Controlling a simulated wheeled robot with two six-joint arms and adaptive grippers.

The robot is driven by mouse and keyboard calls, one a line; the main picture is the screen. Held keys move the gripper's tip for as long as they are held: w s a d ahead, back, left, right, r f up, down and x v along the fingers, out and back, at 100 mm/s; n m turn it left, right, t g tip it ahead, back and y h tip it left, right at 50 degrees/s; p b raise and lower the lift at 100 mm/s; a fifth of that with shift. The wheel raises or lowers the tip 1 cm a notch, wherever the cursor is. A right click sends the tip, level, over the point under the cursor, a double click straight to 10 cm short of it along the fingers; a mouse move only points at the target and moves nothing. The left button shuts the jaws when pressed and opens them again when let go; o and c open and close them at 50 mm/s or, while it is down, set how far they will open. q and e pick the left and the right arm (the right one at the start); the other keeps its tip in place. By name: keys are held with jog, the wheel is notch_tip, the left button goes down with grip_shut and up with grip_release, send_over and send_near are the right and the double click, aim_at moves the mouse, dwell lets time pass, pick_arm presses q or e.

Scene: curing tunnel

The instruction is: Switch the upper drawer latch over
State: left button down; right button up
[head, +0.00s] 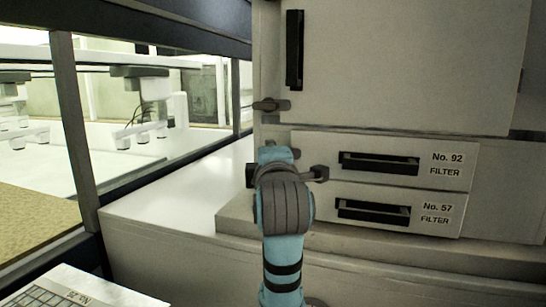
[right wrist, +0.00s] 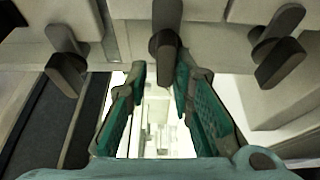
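The upper drawer latch is a dark grey handle (head: 284,151) beside the top left corner of the No. 92 drawer (head: 377,162) in the head view, partly covered by my right arm. In the right wrist view, the middle latch (right wrist: 165,45), which appears to be this one, lies in line with the gap between my fingers. My right gripper (right wrist: 161,70) is open, with teal-padded fingers apart on either side of that gap. I cannot tell whether either finger touches the latch. My left gripper is not in view.
A door latch (head: 270,104) sits above, on the cabinet door's left side. The No. 57 drawer (head: 373,210) is below. Other latches flank the middle one in the right wrist view, at left (right wrist: 66,62) and right (right wrist: 278,48).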

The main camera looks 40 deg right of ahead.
jog(key=shift+o, duration=0.9)
jog(key=shift+w+d+f, duration=0.15)
jog(key=shift+d+f, duration=0.05)
jog(key=shift+d, duration=0.1)
jog(key=v, duration=0.7)
jog(key=shift+s+a, duration=0.2)
jog(key=shift+s, duration=0.05)
jog(key=shift+w+d, duration=0.1)
jog(key=shift+d, duration=0.05)
